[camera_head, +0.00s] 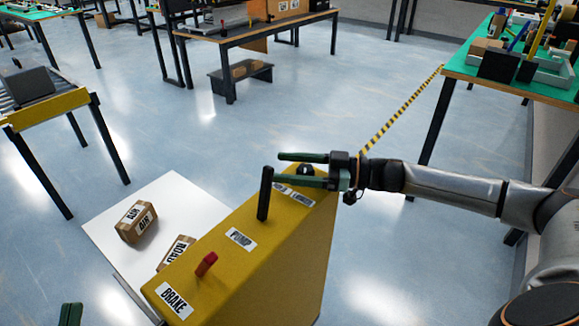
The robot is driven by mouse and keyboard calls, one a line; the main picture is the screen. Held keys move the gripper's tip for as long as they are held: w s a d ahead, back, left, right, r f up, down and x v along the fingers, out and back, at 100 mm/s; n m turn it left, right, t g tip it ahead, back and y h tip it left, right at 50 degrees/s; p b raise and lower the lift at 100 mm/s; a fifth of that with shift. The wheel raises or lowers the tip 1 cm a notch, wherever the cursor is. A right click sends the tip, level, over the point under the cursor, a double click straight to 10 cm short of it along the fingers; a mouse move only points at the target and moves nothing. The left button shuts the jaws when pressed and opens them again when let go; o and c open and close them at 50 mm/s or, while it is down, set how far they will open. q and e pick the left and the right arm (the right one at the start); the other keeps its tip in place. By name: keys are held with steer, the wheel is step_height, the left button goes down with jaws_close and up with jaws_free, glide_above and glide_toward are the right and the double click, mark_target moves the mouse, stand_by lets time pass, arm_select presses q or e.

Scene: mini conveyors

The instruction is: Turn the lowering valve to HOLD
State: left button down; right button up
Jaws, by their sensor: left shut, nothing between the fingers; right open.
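A yellow console (255,262) stands in the lower middle of the head view. At its far end a white label (303,199), partly covered, has lettering too small to read surely. A small dark knob (305,169), seemingly the lowering valve, shows there between the fingers of my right gripper (290,169). That gripper reaches in from the right and is open, its green fingers on either side of the knob. Contact and the valve's setting cannot be told. My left gripper (70,314) shows only its green fingertips at the bottom left edge, shut and empty, away from the console.
A black lever (265,193) stands upright by the PUMP label (241,239), close to the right gripper's fingertips. A red lever (206,264) is near the BRAKE label (174,300). Cardboard boxes (136,222) lie on a white platform (180,200) left of the console.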

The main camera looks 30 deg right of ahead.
steer(key=shift+c, duration=0.3)
jaws_close()
stand_by(0.3)
